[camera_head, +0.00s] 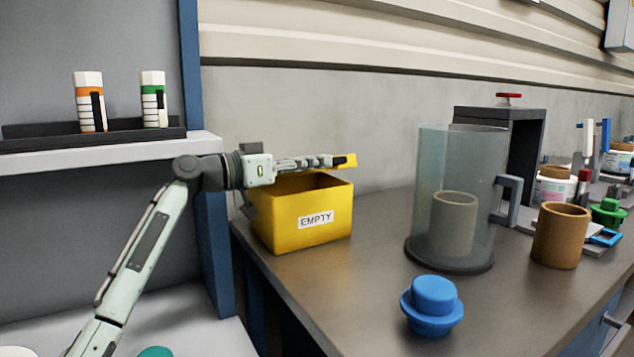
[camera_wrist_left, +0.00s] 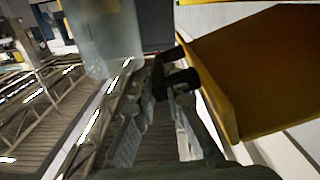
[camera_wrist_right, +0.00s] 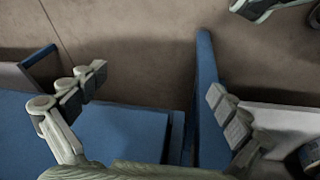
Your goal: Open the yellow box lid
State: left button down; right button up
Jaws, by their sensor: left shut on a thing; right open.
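The yellow box (camera_head: 325,225), labelled EMPTY, stands at the left end of the dark bench in the head view; its dark inside shows through the top. My left gripper (camera_head: 330,161) reaches across above the box from the left. A strip of the yellow lid (camera_head: 347,160) shows at its fingertips; the arm hides part of it. In the left wrist view the fingers are shut on a dark handle (camera_wrist_left: 178,82) at the edge of a large yellow panel (camera_wrist_left: 265,75), which looks like the raised lid. My right gripper (camera_wrist_right: 155,95) is open and empty in its wrist view.
A clear cylinder (camera_head: 430,170) with a handle, a blue knobbed piece (camera_head: 432,305) and a brown cup (camera_head: 561,235) stand right of the box. Two striped bottles (camera_head: 90,102) (camera_head: 153,100) stand on the left shelf. Bare bench lies in front of the box.

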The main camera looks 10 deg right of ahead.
pick_arm(q)
jog(key=r, duration=0.1)
jog(key=w+r, duration=0.1)
jog(key=r, duration=0.1)
jog(key=w+a+r+p, duration=0.1)
jog(key=r, duration=0.1)
jog(key=shift+w+r, duration=0.15)
pick_arm(e)
jog(key=f, duration=0.2)
jog(key=shift+s+f, duration=0.3)
pick_arm(q)
jog(key=c, duration=1.9)
grip_release()
pick_arm(e)
jog(key=shift+w, duration=0.1)
pick_arm(q)
jog(key=v, duration=1.2)
